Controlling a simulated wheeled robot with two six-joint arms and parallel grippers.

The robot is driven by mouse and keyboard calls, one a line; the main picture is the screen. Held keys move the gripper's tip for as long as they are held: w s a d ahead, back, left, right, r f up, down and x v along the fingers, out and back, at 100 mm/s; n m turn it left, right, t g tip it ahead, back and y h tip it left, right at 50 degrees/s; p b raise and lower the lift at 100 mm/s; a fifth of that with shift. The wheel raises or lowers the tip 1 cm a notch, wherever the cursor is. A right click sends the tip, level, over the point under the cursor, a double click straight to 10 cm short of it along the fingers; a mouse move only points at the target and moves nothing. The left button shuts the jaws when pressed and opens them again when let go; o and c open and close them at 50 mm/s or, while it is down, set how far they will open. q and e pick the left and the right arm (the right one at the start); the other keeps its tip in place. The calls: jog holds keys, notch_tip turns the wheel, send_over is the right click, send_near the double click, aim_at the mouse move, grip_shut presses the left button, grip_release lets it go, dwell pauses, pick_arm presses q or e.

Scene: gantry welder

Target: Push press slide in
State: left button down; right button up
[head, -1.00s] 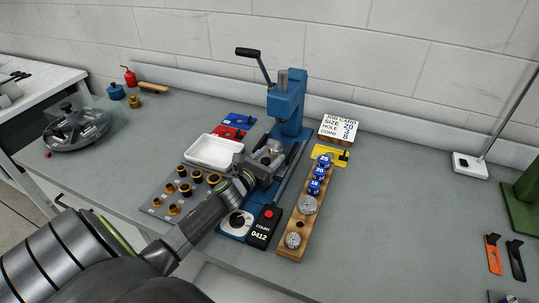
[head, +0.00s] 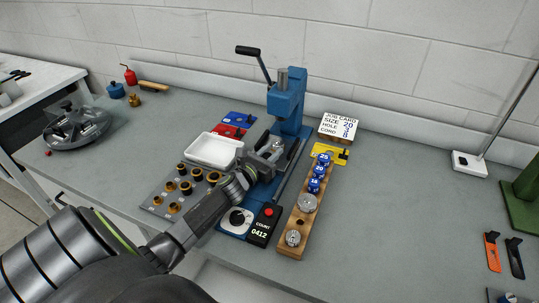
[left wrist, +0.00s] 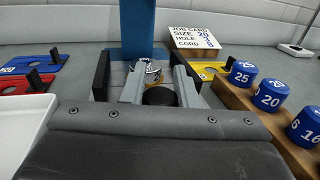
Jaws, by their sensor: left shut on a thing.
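The blue press (head: 287,102) stands upright on the bench with its lever raised at the top left. Its slide, at the foot of the press, is mostly hidden by my left gripper (head: 272,148). In the left wrist view, my left gripper (left wrist: 160,82) reaches toward the blue column (left wrist: 137,25). Its fingers are shut on a part of the slide, with a dark round piece (left wrist: 160,95) between them. A shiny metal piece (left wrist: 145,70) lies just beyond the fingertips. My right gripper is not in view.
A white tray (head: 214,151) and a mat of brass fittings (head: 172,189) are left of the press. A wooden rack (head: 292,243) with blue-capped dies (head: 319,171) is at its right. A counter box (head: 264,225) stands in front.

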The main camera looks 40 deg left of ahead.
aim_at(275, 145)
pick_arm(q)
jog(key=w, duration=0.3)
jog(key=shift+a, duration=0.4)
jog(key=shift+r, duration=0.2)
jog(key=c, duration=1.4)
grip_release()
jog(key=shift+w, duration=0.1)
jog(key=shift+o, duration=1.3)
jog(key=shift+w+f, duration=0.1)
jog(key=shift+f, duration=0.1)
